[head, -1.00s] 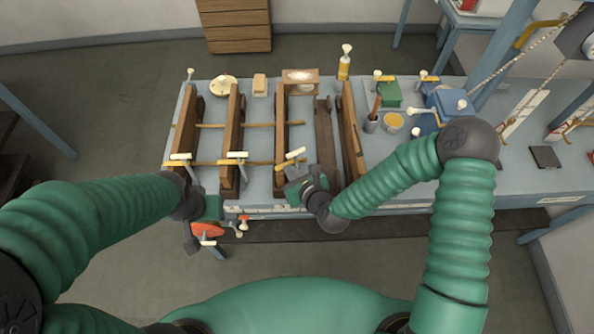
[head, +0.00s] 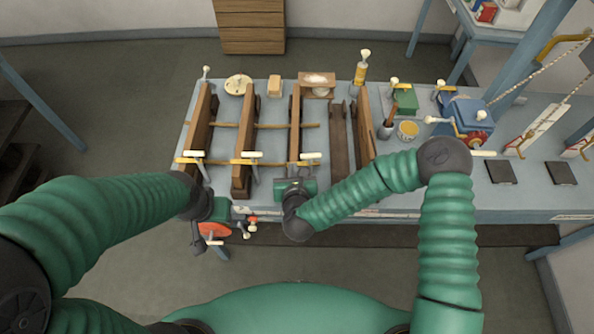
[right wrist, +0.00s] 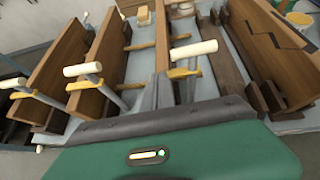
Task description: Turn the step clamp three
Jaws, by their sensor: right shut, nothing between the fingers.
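Three clamps with white handles and yellow bars stand along the front of the wooden boards. The third clamp from the left (head: 311,156) has its handle level, at the front end of the third board (head: 295,120). The right wrist view shows its white handle (right wrist: 194,49) just ahead of my gripper. My right gripper (head: 296,181) is shut and empty, close in front of this clamp; I cannot tell whether it touches.
The first clamp (head: 192,157) and second clamp (head: 246,157) stand to the left. A green box (head: 405,98), yellow tin (head: 408,130) and blue machine (head: 467,113) stand at the right. Two dark plates (head: 502,172) lie far right.

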